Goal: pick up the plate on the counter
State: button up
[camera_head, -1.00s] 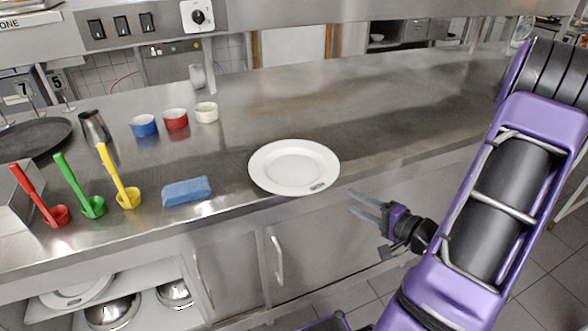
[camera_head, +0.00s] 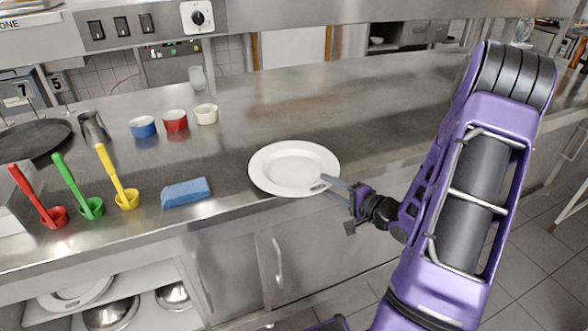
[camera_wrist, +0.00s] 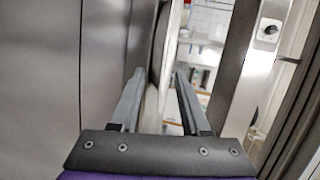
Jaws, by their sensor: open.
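A white round plate (camera_head: 292,165) lies flat on the steel counter (camera_head: 390,120), near its front edge. My gripper (camera_head: 327,185) is open at the plate's front right rim, and its fingertips overlap that rim in the head view. In the wrist view my two fingers (camera_wrist: 159,74) stand apart, with a pale curved edge (camera_wrist: 157,60) between them that looks like the plate's rim seen edge-on. Whether a finger touches the plate cannot be told.
A blue cloth (camera_head: 186,192) lies left of the plate. Blue (camera_head: 143,126), red (camera_head: 175,120) and cream (camera_head: 206,114) cups stand behind it. Red, green and yellow ladles (camera_head: 118,180) are further left. Counter behind and right of the plate is clear. Cabinet doors (camera_head: 300,255) are below.

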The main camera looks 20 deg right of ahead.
grip_shut()
jog(key=shift+r, duration=0.15)
dwell(1.1)
